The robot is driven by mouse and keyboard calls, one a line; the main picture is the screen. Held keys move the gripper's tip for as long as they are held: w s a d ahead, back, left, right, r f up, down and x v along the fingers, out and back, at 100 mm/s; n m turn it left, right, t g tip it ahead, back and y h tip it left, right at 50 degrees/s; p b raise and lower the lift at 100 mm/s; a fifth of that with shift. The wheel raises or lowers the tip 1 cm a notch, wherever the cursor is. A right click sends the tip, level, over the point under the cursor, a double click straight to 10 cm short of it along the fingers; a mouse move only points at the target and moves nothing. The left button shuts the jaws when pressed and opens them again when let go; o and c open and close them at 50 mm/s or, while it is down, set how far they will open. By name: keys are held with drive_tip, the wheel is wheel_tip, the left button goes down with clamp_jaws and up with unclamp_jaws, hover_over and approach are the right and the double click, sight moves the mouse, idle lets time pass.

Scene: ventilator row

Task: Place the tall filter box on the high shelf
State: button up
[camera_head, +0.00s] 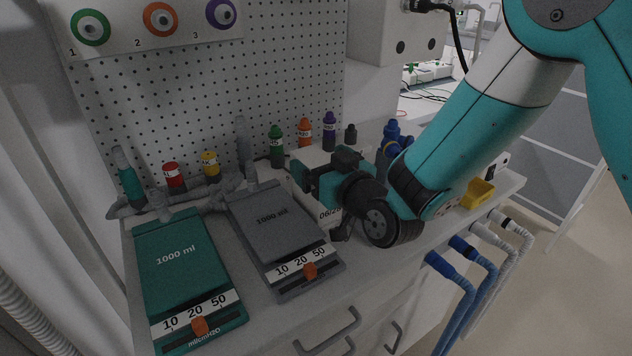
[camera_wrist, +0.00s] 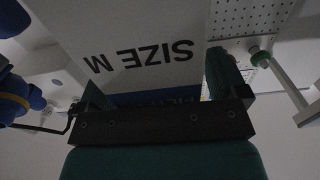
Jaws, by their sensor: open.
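A white filter box (camera_head: 316,208) stands on the counter in the head view, largely hidden behind my gripper (camera_head: 322,178). Part of a printed date shows on its lower face. In the wrist view the box (camera_wrist: 130,35) fills the upper middle, with "SIZE M" upside down and a dark blue band below. My gripper (camera_wrist: 155,92) is open there, with one finger on each side of the box's near face. I cannot tell whether the fingers touch it. I cannot make out a high shelf in either view.
A green 1000 ml bellows unit (camera_head: 178,262) and a grey one (camera_head: 275,222) lie left of the gripper. Coloured bottles (camera_head: 277,148) stand behind by the pegboard (camera_head: 285,60). Blue fittings (camera_head: 392,138) and a yellow tray (camera_head: 478,194) are to the right. Hoses (camera_head: 468,268) hang off the counter edge.

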drive_tip(key=shift+c, duration=0.2)
drive_tip(key=c, duration=1.4)
drive_tip(key=shift+r, duration=0.15)
